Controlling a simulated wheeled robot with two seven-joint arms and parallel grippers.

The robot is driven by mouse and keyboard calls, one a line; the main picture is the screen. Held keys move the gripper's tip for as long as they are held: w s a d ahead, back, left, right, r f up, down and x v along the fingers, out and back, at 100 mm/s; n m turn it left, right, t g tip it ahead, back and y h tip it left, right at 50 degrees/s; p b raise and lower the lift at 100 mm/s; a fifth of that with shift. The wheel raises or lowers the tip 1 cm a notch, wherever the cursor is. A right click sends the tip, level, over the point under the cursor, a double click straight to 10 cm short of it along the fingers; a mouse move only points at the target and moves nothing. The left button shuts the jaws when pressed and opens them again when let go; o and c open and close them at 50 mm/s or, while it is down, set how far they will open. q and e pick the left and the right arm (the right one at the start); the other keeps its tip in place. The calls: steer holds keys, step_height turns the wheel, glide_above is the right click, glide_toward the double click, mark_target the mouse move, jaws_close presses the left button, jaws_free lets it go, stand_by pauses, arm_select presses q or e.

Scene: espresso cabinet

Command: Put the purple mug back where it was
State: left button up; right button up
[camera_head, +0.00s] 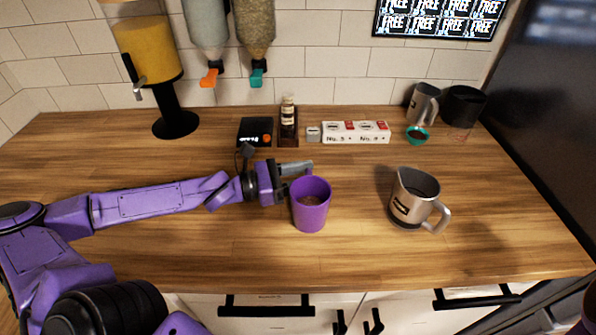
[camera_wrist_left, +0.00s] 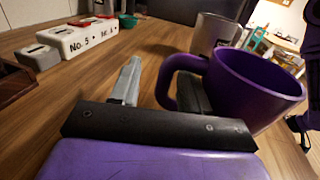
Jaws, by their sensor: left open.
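The purple mug (camera_head: 311,208) stands upright on the wooden counter, left of the steel pitcher. My left gripper (camera_head: 298,172) is open at the mug's upper left in the head view. In the left wrist view its fingers (camera_wrist_left: 160,85) are apart. The handle's outer bend lies between them, and the right finger shows inside the handle loop. I cannot tell whether either finger touches the handle. My right gripper is not in view.
A steel pitcher (camera_head: 410,205) stands to the right. Along the back are a yellow dispenser (camera_head: 148,50), a black box (camera_head: 255,132), a small bottle (camera_head: 288,109), white numbered blocks (camera_head: 356,132), a teal cup (camera_head: 417,136) and another steel pitcher (camera_head: 423,103). The front counter is clear.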

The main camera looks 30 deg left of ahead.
arm_select(q)
steer(key=p+v, duration=0.3)
steer(key=shift+s+a+r+p, duration=0.25)
steer(key=shift+a+r+p, duration=0.1)
steer(key=v, duration=0.2)
steer(key=p+v, duration=0.1)
steer(key=v, duration=0.5)
steer(key=shift+s+f, duration=0.1)
steer(key=shift+f, duration=0.15)
